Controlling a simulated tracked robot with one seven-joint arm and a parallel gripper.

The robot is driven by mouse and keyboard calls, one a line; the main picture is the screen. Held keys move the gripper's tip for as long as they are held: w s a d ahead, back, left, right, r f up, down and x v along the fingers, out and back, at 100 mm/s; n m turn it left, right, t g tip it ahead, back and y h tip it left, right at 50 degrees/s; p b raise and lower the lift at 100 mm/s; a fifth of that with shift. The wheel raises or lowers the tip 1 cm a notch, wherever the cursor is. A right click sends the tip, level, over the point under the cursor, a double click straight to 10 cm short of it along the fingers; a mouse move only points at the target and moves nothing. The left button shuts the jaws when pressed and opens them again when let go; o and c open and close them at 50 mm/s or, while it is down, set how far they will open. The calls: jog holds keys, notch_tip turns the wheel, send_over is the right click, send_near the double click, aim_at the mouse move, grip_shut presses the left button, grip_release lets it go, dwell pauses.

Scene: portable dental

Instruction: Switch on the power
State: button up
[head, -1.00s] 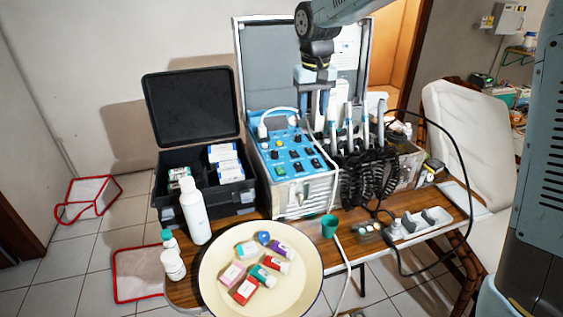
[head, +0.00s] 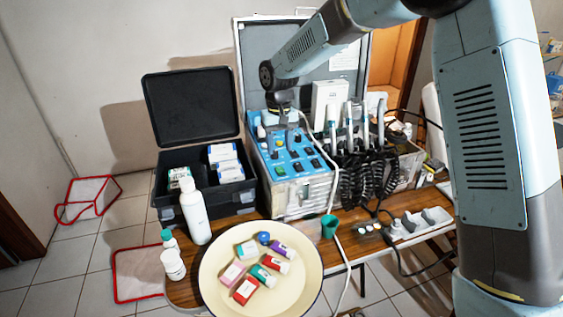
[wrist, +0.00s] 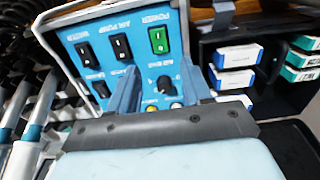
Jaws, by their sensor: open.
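The blue control panel (head: 300,165) sits in the open case of the dental unit, with several black switches and knobs. In the wrist view the panel (wrist: 75,50) appears upside down. There the green power switch (wrist: 158,40) is at the top, under the word POWER, beside black switches for air pump (wrist: 121,47) and water (wrist: 86,52). My gripper (head: 280,132) is over the far left part of the panel. In the wrist view my gripper (wrist: 158,72) is open and empty, its fingers pointing toward the green switch. Whether they touch the panel cannot be told.
Handpieces with coiled black cords (head: 368,175) stand right of the panel. A black box (head: 205,205) with small cartons is at left. A white bottle (head: 195,212) and a cream tray (head: 225,296) are in front. A power strip (head: 420,222) lies at right.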

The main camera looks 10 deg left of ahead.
aim_at(280, 167)
jog(key=shift+f, duration=3.2)
grip_shut()
